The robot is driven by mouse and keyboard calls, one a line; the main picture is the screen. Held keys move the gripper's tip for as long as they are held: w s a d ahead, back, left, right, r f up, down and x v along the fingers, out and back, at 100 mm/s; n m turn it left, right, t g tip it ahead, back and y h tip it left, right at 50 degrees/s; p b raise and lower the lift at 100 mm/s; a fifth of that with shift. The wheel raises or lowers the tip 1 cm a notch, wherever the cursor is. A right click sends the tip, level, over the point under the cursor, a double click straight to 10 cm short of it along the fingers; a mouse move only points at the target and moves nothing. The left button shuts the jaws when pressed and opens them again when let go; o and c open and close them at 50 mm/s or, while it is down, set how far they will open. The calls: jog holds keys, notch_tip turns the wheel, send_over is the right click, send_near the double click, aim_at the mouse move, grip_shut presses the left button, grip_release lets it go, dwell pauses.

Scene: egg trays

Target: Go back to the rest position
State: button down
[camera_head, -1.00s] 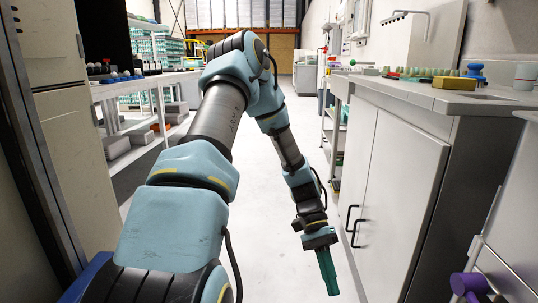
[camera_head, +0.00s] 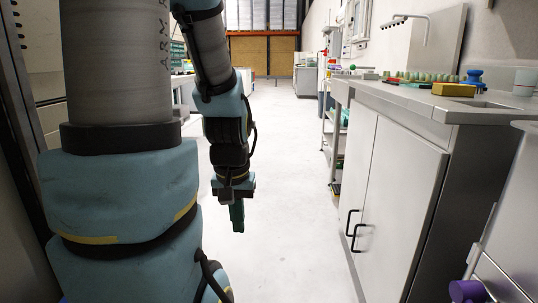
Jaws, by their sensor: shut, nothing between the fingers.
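My gripper (camera_head: 237,217) hangs at the end of my arm, left of the middle of the view, with its green fingers pointing down over the pale floor. It is shut and holds nothing. It is apart from the counter and touches nothing that I can see. My arm fills the left part of the view and hides most of the shelving behind it.
A white cabinet with a grey counter (camera_head: 455,104) stands on the right. On it are a row of green eggs (camera_head: 425,77), a yellow block (camera_head: 453,89) and a blue object (camera_head: 474,77). A trolley (camera_head: 335,140) stands beyond. The aisle floor (camera_head: 290,150) is clear.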

notch_tip(320, 180, up, 28)
jog(key=p, duration=2.6)
jog(key=shift+p, duration=0.35)
